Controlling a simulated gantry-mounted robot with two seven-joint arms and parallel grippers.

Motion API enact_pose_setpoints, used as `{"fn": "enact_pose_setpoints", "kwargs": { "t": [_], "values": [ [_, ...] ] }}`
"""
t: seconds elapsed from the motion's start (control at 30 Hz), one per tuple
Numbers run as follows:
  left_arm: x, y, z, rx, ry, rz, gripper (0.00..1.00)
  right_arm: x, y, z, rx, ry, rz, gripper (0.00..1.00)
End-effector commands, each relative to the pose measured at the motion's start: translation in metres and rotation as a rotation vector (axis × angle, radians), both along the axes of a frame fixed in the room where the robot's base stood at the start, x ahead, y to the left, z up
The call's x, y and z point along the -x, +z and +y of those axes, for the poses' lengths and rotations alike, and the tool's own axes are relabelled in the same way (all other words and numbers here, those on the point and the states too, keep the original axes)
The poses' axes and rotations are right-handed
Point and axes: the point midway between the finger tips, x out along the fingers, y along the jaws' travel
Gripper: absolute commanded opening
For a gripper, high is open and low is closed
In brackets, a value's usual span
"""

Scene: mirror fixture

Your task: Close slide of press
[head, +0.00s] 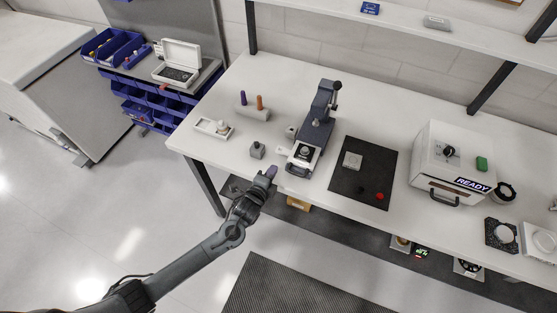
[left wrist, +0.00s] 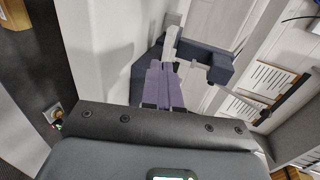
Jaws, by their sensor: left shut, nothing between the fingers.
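The press (head: 318,125) stands on the white table, a dark blue-grey body with a lever at its upper right. Its slide (head: 303,155), a light plate with a dark round fixture and a dark front handle, sticks out at the press's front, toward the table's front edge. My left gripper (head: 271,172) is shut and empty at the table's front edge, to the left of the slide and apart from it. In the left wrist view its purple fingers (left wrist: 163,86) are together, and a dark block (left wrist: 207,62) shows beyond them; I cannot tell which part it is.
A white tray (head: 214,128) and a grey holder with two pegs (head: 252,112) stand farther left. A black mat (head: 362,172) lies to the right, then a white box marked READY (head: 450,165).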

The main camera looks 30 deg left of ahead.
Motion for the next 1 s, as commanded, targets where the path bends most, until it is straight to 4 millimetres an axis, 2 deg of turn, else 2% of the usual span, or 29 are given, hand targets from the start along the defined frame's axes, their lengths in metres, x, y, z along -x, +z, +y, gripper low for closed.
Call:
{"fn": "enact_pose_setpoints", "kwargs": {
  "t": [0.03, 0.2, 0.4, 0.9, 1.0],
  "values": [
    [-0.01, -0.003, 0.001, 0.0, 0.002, -0.001, 0.0, 0.0, -0.002, 0.0, 0.0, 0.0, 0.0, 0.0],
    [-0.035, -0.006, 0.001, 0.002, 0.002, -0.002, 0.0, 0.0, -0.002, -0.001, 0.004, 0.002, -0.001, 0.0],
    [-0.055, -0.007, 0.002, 0.0, 0.001, 0.0, 0.0, 0.0, -0.002, -0.002, 0.009, 0.005, -0.001, 0.0],
    [-0.062, -0.007, 0.003, 0.0, 0.0, 0.0, 0.0, -0.001, -0.002, -0.002, 0.007, 0.004, -0.001, 0.0],
    [-0.064, -0.008, 0.009, -0.001, 0.008, 0.0, 0.0, -0.001, -0.004, -0.001, 0.005, 0.003, -0.002, 0.0]
  ]
}}
